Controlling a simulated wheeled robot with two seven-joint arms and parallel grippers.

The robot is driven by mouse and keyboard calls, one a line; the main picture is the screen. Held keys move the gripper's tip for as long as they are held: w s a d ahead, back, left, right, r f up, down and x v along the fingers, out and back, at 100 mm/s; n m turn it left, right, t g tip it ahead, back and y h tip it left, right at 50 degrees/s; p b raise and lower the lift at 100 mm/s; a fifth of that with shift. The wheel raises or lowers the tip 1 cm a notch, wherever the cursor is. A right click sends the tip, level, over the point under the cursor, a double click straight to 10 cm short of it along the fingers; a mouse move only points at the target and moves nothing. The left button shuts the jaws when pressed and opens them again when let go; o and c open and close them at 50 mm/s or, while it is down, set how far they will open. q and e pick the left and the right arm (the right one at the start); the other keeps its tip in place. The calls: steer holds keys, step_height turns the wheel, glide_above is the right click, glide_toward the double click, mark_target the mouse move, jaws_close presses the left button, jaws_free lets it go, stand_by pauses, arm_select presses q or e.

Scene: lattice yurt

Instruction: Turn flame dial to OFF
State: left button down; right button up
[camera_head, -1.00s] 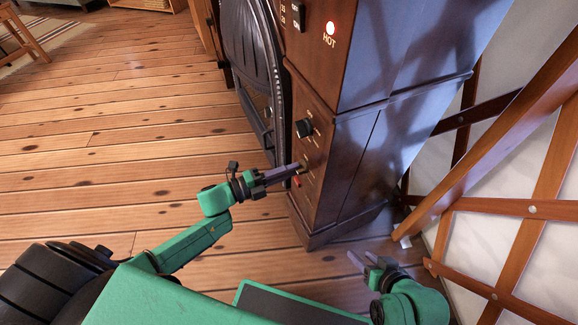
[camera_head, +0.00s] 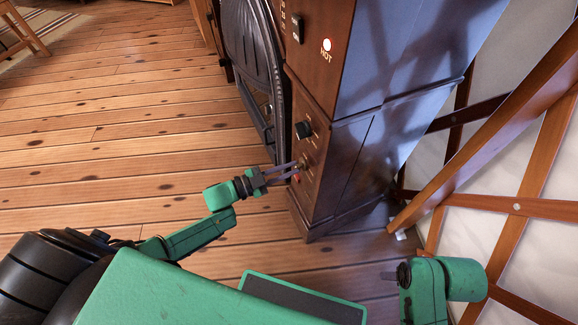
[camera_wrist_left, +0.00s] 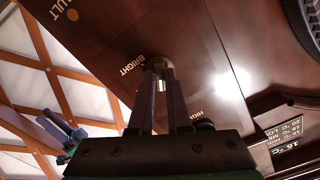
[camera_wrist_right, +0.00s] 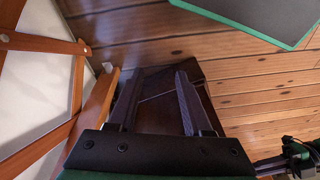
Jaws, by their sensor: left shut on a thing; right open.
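My left gripper (camera_head: 297,168) is shut on this dial, one finger on each side. The gripper partly hides it, and no OFF mark is readable. A larger black dial (camera_head: 304,130) is above it in the head view. The word HIGH is beside the black dial (camera_wrist_left: 204,124) in the left wrist view. My right gripper (camera_wrist_right: 158,100) is open and empty, away from the dials.
A lit HOT lamp (camera_head: 327,45) and a black switch (camera_head: 297,28) are higher on the cabinet (camera_head: 345,150). A black stove door (camera_head: 255,75) is on its left. Wooden lattice (camera_head: 480,165) closes off the right.

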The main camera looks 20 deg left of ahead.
arm_select(q)
steer(key=n, duration=0.2)
steer(key=shift+n+p, duration=0.3)
steer(key=shift+p, duration=0.05)
steer(key=shift+f+n+p, duration=0.1)
steer(key=shift+n+p, duration=0.2)
steer(key=shift+n, duration=1.3)
arm_select(e)
steer(key=shift+w+d+f, duration=0.1)
steer(key=shift+w+f, duration=0.1)
steer(key=shift+f, duration=0.75)
steer(key=shift+w+f, duration=0.2)
steer(key=shift+f, duration=0.85)
arm_select(q)
steer(key=c, duration=0.9)
jaws_free()
steer(key=shift+o, duration=0.2)
steer(key=shift+s+a, duration=0.2)
steer(key=p+v, duration=0.1)
steer(key=v, duration=1.3)
steer(key=shift+p, duration=0.3)
arm_select(e)
steer(key=f, duration=0.4)
steer(key=shift+s+d, duration=0.15)
steer(key=shift+d, duration=0.1)
